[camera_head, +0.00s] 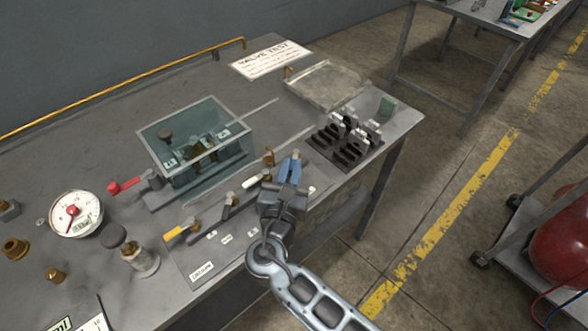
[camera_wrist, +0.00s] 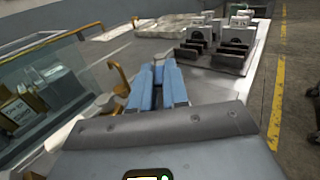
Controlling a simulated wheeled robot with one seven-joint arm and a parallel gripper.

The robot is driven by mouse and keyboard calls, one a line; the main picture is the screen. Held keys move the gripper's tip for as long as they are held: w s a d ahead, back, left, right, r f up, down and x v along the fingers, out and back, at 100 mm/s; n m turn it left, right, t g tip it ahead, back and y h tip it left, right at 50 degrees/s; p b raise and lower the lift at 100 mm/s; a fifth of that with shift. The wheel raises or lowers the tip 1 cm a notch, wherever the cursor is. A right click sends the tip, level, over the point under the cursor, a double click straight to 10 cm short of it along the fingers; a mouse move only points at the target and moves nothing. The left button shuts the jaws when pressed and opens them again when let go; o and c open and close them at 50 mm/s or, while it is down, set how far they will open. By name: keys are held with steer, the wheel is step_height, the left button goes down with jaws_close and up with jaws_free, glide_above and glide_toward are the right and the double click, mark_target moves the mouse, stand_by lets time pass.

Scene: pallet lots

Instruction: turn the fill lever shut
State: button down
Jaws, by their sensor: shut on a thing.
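My gripper (camera_head: 291,166) has blue fingers closed together at the right end of the lever row on the bench, where they cover most of what they hold. A small grey piece shows at the fingertips. In the wrist view my gripper (camera_wrist: 158,82) points away over the bench, its fingers almost parallel with a narrow gap. To its left in the row are a white-handled lever (camera_head: 256,180), a dark-handled lever (camera_head: 228,206) and a yellow-handled lever (camera_head: 176,232). Small labels lie in front, too small to read which is fill.
A glass-walled box (camera_head: 195,150) stands behind the levers. A brass hook-shaped pipe (camera_wrist: 120,82) rises close left of my fingers. A dark rack (camera_head: 345,145) is to the right. A red-handled lever (camera_head: 126,185) and a gauge (camera_head: 75,212) are at left.

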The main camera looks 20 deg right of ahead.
stand_by(0.4)
steer(key=c, duration=1.1)
jaws_free()
steer(key=shift+a, duration=0.1)
steer(key=shift+b+v, duration=0.65)
steer(key=shift+v, duration=3.2)
